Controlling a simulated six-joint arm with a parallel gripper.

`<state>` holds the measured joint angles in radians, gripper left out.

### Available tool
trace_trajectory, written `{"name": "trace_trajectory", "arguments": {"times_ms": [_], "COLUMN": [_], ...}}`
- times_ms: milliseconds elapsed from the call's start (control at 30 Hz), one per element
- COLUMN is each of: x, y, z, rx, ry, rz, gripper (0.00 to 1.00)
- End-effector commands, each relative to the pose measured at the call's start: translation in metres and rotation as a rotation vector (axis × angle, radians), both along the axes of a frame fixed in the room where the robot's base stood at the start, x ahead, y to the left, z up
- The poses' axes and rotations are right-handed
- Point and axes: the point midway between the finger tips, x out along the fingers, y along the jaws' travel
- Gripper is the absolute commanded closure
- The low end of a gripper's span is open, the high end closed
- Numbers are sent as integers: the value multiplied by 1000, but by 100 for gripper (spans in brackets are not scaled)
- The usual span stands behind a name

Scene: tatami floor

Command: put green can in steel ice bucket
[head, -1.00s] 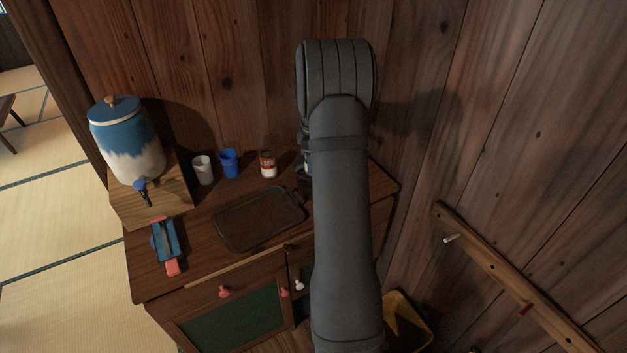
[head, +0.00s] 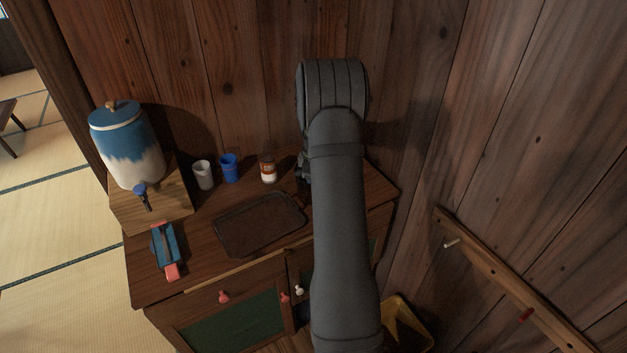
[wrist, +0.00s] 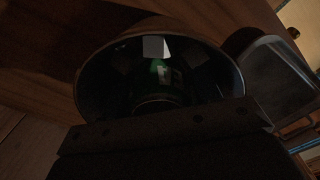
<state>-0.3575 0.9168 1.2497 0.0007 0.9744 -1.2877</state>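In the wrist view a steel ice bucket (wrist: 235,85) is seen from above, its round rim open towards the camera and its inside dark. A green patch with a pale mark, which looks like the green can (wrist: 158,70), shows within the rim. I cannot tell whether it rests on the bottom or is held. The dark body of my gripper (wrist: 162,125) covers the near side of the bucket. Its fingers cannot be made out. In the head view my arm hides the bucket and the can.
On the cabinet top stand a dark tray (head: 258,224), a white cup (head: 203,175), a blue cup (head: 229,168) and a red-and-white can (head: 268,170). A blue-and-white dispenser (head: 128,145) is at the left on a wooden box. A wooden peg rail (head: 500,270) runs along the right wall.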

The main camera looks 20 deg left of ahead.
Motion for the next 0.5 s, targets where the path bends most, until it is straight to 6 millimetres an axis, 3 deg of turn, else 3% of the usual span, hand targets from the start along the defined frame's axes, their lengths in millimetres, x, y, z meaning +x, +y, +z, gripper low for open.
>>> {"name": "trace_trajectory", "arguments": {"times_ms": [300, 500], "x": [0, 1], "y": [0, 0], "z": [4, 35], "rx": [0, 1], "ry": [0, -4], "rz": [0, 0], "gripper": [44, 44]}}
